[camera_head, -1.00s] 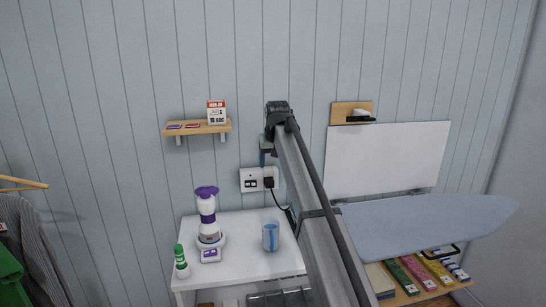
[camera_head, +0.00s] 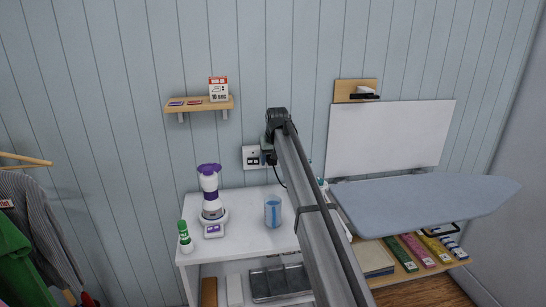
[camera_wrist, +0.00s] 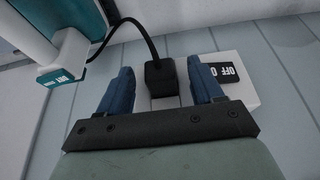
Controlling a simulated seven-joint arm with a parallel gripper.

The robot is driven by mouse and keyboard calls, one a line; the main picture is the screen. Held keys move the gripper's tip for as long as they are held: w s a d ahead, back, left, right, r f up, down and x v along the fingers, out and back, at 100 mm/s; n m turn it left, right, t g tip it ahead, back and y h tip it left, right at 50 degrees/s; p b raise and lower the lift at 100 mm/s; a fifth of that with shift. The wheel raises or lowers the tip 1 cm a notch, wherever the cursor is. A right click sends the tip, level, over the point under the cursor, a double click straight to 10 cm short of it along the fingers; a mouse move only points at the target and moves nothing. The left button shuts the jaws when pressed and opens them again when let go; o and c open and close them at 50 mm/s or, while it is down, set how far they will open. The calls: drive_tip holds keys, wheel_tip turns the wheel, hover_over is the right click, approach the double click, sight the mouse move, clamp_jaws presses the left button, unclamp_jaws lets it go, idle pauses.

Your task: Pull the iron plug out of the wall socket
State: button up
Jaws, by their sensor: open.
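The black iron plug (camera_wrist: 161,78) sits in the white wall socket (camera_wrist: 238,88), which carries a black on/off switch. My gripper (camera_wrist: 160,66) is open, with one blue finger on either side of the plug. I cannot tell whether the fingers touch it. In the head view the socket (camera_head: 251,158) shows beside my gripper (camera_head: 268,152), which mostly hides the plug. The black cord (camera_wrist: 142,31) runs from the plug to the teal and white iron (camera_wrist: 70,58).
Below the socket, a white counter (camera_head: 245,235) holds a blender (camera_head: 211,190), a blue cup (camera_head: 272,212) and a green-capped bottle (camera_head: 185,236). The ironing board (camera_head: 430,205) is at right. A small shelf (camera_head: 197,103) hangs above the socket.

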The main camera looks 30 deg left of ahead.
drive_tip(key=shift+c, duration=0.5)
clamp_jaws()
idle(0.4)
drive_tip(key=shift+s+d, duration=0.15)
drive_tip(key=s+d, duration=0.6)
idle(1.5)
drive_tip(key=shift+w+a, duration=0.1)
idle(0.4)
